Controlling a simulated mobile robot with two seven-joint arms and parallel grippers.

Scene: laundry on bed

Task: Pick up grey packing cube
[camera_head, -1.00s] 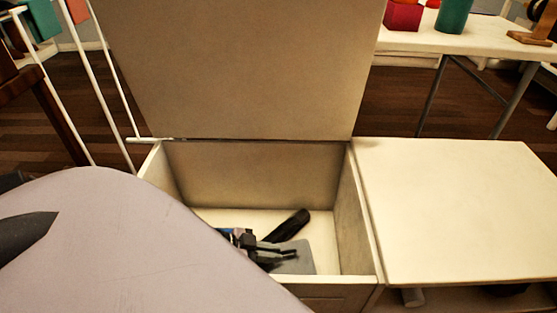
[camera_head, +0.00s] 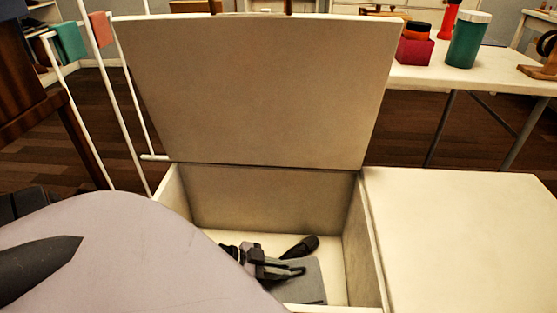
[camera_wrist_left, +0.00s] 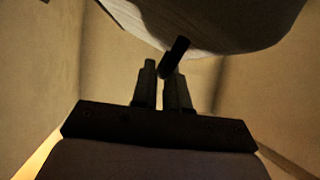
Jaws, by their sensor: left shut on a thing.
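The grey packing cube (camera_head: 312,286) lies flat in the open storage box, near its front. My left gripper (camera_head: 298,270) reaches down into the box over the cube, and its arm is partly hidden by the pale rounded surface at the left. In the left wrist view, the fingers (camera_wrist_left: 170,75) are close together, shut on a small dark strap-like part (camera_wrist_left: 175,56). A large grey shape (camera_wrist_left: 215,22), apparently the cube, fills the top of that view. Whether the cube is off the box floor cannot be told. My right gripper does not show.
The white box (camera_head: 362,255) has its lid (camera_head: 255,90) standing open behind it. A dark item (camera_head: 300,247) lies inside beyond my gripper. A closed white top (camera_head: 465,240) adjoins at right. A white table (camera_head: 480,75) with jars stands behind.

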